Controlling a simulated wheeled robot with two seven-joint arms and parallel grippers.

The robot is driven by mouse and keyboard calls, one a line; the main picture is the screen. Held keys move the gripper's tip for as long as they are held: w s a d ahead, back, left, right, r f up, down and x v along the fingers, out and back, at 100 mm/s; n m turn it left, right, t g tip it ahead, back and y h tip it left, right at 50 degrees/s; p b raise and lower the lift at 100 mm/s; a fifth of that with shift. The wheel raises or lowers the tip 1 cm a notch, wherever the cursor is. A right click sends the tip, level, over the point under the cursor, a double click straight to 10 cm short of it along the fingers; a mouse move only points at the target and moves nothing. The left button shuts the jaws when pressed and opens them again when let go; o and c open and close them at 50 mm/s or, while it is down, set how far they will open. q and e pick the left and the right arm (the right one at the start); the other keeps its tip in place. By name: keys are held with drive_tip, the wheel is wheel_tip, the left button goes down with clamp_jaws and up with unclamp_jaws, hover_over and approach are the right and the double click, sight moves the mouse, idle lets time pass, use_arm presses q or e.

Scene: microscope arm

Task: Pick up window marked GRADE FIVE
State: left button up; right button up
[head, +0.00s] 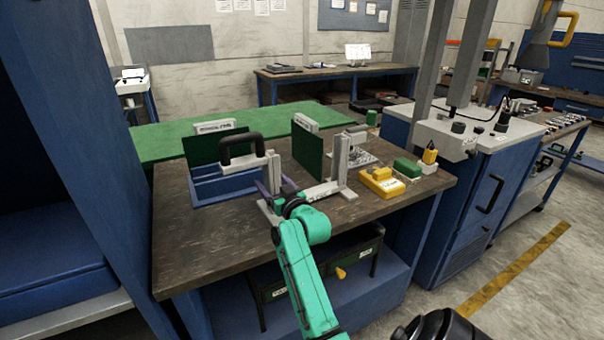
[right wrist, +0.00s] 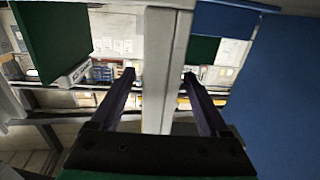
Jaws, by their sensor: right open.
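Two dark green upright panels stand on the bench, one (head: 308,150) held in a metal stand at the middle, the other (head: 201,150) in a blue tray at the left. Each has a pale label block on its top edge; I cannot read the lettering, so I cannot tell which is GRADE FIVE. My right gripper (head: 268,195) is open at the stand's left post (head: 274,172). In the right wrist view, the open right gripper (right wrist: 159,74) has a pale grey post (right wrist: 166,40) between its fingers, and a green panel (right wrist: 52,35) with a label shows at upper left. My left gripper is out of view.
The blue tray (head: 222,188) and a black handle (head: 241,146) are left of the stand. A yellow device (head: 381,182) and a small green box (head: 407,168) lie to the right. The front left of the wooden bench (head: 200,240) is clear. A blue cabinet (head: 90,130) rises at left.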

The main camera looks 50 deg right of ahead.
drive_tip(key=shift+s, duration=0.1)
clamp_jaws()
idle(1.2)
drive_tip(key=shift+r, duration=0.2)
